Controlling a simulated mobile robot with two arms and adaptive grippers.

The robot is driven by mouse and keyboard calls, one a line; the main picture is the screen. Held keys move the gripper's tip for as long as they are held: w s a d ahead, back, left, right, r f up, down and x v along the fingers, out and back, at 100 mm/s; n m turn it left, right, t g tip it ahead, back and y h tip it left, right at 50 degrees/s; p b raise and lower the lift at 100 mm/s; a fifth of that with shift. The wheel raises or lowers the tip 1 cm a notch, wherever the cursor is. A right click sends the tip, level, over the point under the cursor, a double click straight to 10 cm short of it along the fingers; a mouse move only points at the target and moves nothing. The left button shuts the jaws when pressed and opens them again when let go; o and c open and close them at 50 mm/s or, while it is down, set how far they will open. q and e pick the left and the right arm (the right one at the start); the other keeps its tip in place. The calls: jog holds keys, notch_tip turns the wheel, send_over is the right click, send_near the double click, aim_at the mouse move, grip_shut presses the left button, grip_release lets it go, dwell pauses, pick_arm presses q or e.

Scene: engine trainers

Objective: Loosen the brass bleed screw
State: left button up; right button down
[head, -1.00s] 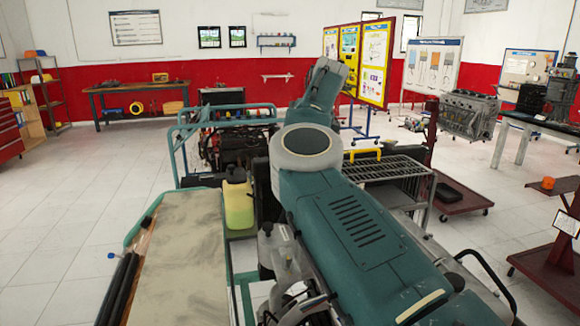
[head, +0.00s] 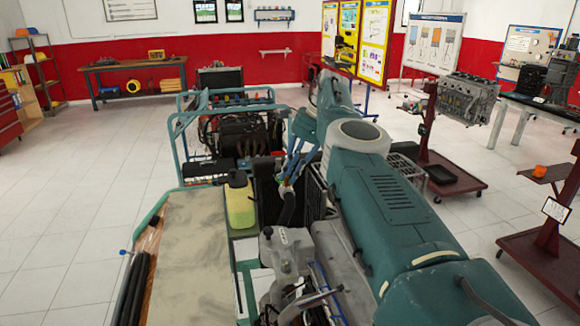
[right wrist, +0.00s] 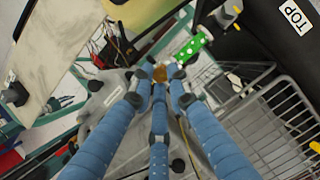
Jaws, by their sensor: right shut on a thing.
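The brass bleed screw (right wrist: 160,73) shows as a small brass-coloured piece between the fingertips in the right wrist view. My right gripper (right wrist: 156,84) has its blue fingers closed in around it. In the head view my right gripper (head: 287,183) points down beside the radiator, at the top of a black hose (head: 287,209). The screw is too small and too covered by the fingers to make out in the head view. My left gripper is in neither current view.
A yellow-green bottle (head: 240,206) stands left of the gripper. The tan bench top (head: 190,250) is mostly clear. An engine in a teal frame (head: 178,133) is behind. A wire-shelf cart (right wrist: 278,118) and a green dotted cylinder (right wrist: 191,47) show in the right wrist view.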

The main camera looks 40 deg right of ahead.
jog(key=shift+w+r, duration=0.1)
jog(key=shift+r, duration=0.05)
jog(key=c, duration=1.7)
grip_release()
jog(key=shift+d, duration=0.1)
jog(key=shift+d+r, duration=0.2)
jog(key=shift+r, duration=0.25)
jog(key=s+d, duration=0.8)
jog(key=s, duration=0.1)
jog(key=shift+d, duration=0.15)
